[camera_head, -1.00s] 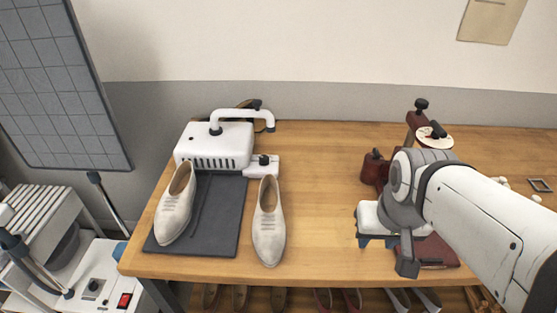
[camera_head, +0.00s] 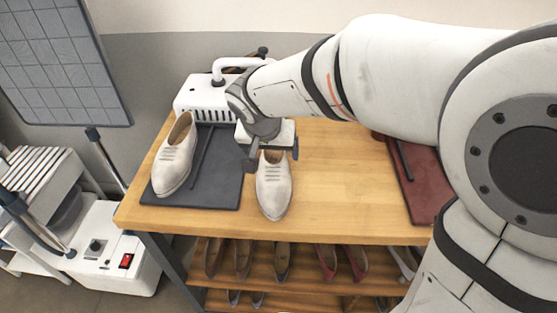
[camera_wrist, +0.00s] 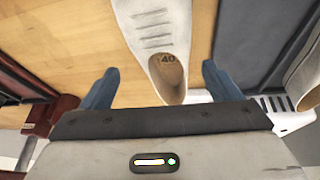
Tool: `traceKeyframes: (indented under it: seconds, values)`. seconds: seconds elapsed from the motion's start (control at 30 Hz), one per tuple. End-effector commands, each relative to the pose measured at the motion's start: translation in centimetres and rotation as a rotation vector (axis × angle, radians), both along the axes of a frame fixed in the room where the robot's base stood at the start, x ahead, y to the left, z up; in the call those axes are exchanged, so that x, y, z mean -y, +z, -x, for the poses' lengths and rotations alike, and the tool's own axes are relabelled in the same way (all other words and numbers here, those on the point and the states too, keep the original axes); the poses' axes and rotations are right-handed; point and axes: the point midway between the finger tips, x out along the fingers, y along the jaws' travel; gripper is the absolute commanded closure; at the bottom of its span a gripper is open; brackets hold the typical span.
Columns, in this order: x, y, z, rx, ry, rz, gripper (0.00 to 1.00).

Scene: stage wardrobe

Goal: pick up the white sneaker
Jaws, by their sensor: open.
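Two similar off-white shoes with lace lines are in the head view. One shoe (camera_head: 273,191) lies on the bare wood to the right of the dark mat, toe toward the front edge. The other shoe (camera_head: 174,160) is on the mat. My gripper (camera_head: 271,158) is over the heel end of the right-hand shoe, which it partly hides. In the wrist view my open fingers (camera_wrist: 160,84) are on either side of that shoe's heel opening (camera_wrist: 168,75), with gaps on both sides. The number 40 shows inside it. I cannot tell the fingers' exact height.
The dark mat (camera_head: 222,189) lies beside the shoe, with a white handled machine (camera_head: 196,98) behind it. A red mat (camera_head: 424,190) is at the right. Shelves with several shoes (camera_head: 282,262) are below the tabletop.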

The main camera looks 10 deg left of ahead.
Motion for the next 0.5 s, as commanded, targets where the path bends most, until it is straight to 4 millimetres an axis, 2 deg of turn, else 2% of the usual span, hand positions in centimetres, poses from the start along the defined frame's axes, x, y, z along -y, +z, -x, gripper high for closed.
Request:
traceKeyframes:
  seconds: [0.1,0.5]
  values:
    - [-1.1,-1.0,-0.4,0.008,0.002,-0.002,0.16]
    - [-0.5,-5.3,-2.8,0.005,-0.001,-0.001,0.16]
